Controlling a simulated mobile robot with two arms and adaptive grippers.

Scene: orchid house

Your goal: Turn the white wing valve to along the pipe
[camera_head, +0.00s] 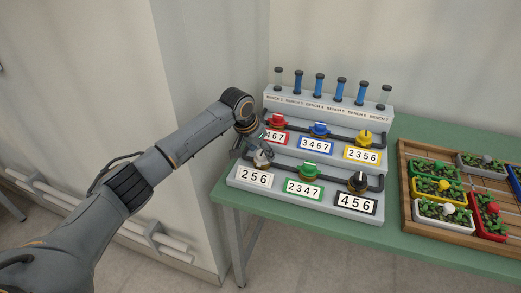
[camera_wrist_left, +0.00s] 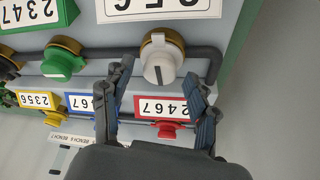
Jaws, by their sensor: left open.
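The white wing valve (camera_wrist_left: 162,58) sits in a brass collar on the dark pipe (camera_wrist_left: 100,53) in the left wrist view. A dark mark on its wing points across the pipe. In the head view the white valve (camera_head: 262,157) is partly hidden by my left gripper (camera_head: 254,143), above the plate reading 256 (camera_head: 254,178). In the left wrist view my left gripper (camera_wrist_left: 160,70) is open, with one finger on each side of the valve. The fingers look apart from it; I cannot tell whether they touch. My right gripper is not in view.
Nearby are a green valve (camera_head: 307,171), a black valve (camera_head: 358,181), a red valve (camera_head: 277,120), a blue valve (camera_head: 319,129) and a yellow valve (camera_head: 365,136). Capped tubes (camera_head: 319,84) stand behind. A wooden tray (camera_head: 408,190) with planters lies right on the green table (camera_head: 420,243).

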